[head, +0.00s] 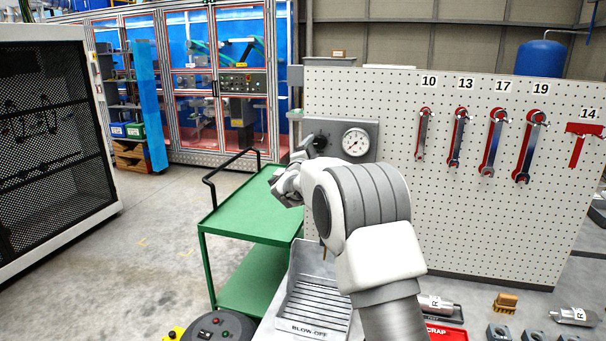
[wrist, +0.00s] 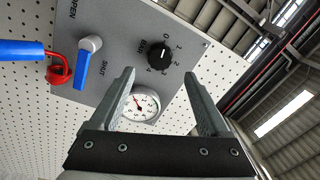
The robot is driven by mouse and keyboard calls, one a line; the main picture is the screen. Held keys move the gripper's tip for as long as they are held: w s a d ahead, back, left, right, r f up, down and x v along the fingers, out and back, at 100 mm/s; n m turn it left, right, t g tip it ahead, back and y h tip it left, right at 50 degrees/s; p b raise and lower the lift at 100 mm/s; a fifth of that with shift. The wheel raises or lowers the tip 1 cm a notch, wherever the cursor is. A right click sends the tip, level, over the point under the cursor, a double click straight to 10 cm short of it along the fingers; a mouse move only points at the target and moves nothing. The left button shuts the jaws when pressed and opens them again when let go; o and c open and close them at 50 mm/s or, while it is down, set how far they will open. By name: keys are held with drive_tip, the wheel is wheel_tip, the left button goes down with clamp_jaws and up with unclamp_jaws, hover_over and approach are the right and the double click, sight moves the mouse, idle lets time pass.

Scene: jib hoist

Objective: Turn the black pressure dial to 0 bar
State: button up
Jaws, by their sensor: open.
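The black pressure dial (wrist: 158,57) is on a grey panel (wrist: 118,30) in the wrist view, with a bar scale from 0 around it. A pale mark shows on its face, but I cannot read its setting surely. My gripper (wrist: 157,76) is open and empty, its fingertips just short of the dial, one to each side of it in the picture. A white round gauge (wrist: 139,106) shows between the fingers. In the head view the gauge (head: 355,142) is clear, while my arm covers part of the panel (head: 374,128).
A blue-handled lever (wrist: 87,60) marked OPEN and SHUT and a blue tool on a red hook (wrist: 60,70) are beside the dial. A green cart (head: 250,225) and a BLOW-OFF tray (head: 315,318) stand below. Wrenches (head: 458,137) hang on the pegboard.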

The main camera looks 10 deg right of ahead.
drive_tip(key=b+v, duration=0.2)
drive_tip(key=v, duration=1)
drive_tip(key=shift+b, duration=0.35)
drive_tip(key=shift+s, duration=0.1)
